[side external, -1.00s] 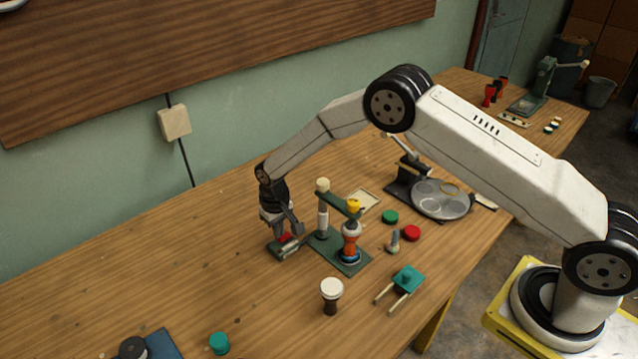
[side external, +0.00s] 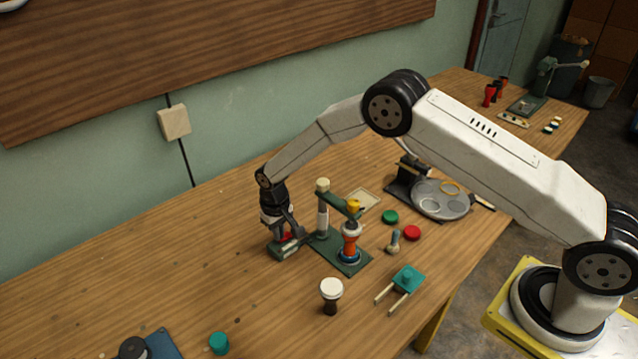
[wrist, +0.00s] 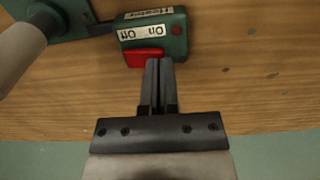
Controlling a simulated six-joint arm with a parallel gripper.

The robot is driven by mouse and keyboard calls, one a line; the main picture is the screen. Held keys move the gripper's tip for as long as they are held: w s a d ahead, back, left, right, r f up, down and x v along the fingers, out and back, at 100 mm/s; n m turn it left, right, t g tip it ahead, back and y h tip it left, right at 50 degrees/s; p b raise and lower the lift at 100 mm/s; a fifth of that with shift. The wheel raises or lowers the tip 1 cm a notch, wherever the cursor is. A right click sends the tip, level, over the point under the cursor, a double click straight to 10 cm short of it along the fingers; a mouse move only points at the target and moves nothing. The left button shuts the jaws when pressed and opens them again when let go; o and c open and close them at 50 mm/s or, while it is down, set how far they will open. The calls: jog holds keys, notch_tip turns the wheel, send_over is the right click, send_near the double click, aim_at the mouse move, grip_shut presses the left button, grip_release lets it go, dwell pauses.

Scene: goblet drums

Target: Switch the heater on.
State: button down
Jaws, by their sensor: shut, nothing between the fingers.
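The heater switch box (wrist: 150,30) is small and green, with a white label reading On and Off, upside down in the wrist view. A red rocker (wrist: 142,58) sits on its near side in that view, and a small dark red lamp (wrist: 177,30) is on its top. In the side view the box (side external: 284,251) stands beside the green-based press, mostly under my gripper. My gripper (wrist: 159,63) is shut and empty, its fingertips at the right part of the rocker. I cannot tell whether they touch or press it, or which way the rocker is tipped.
The green press (side external: 323,220) holds an orange and white goblet drum (side external: 350,243) close right of the switch. A dark drum with a white top (side external: 331,295) and a teal fixture (side external: 408,279) stand in front. The table left of the switch is clear.

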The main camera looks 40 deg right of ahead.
jog(key=shift+f, duration=0.2)
dwell(0.4)
jog(key=shift+r, duration=3.5)
jog(key=shift+r, duration=0.1)
jog(key=shift+s+d+r, duration=0.15)
jog(key=shift+d+r, duration=0.05)
jog(key=s+d+r+t, duration=0.1)
jog(key=s+d+r, duration=0.5)
jog(key=s+r, duration=0.4)
jog(key=s+d, duration=0.2)
jog(key=s, duration=0.6)
jog(key=s+d+r+t, duration=0.1)
jog(key=s+d, duration=0.1)
jog(key=s, duration=0.6)
jog(key=shift+r+t, duration=0.25)
jog(key=shift+t, duration=0.05)
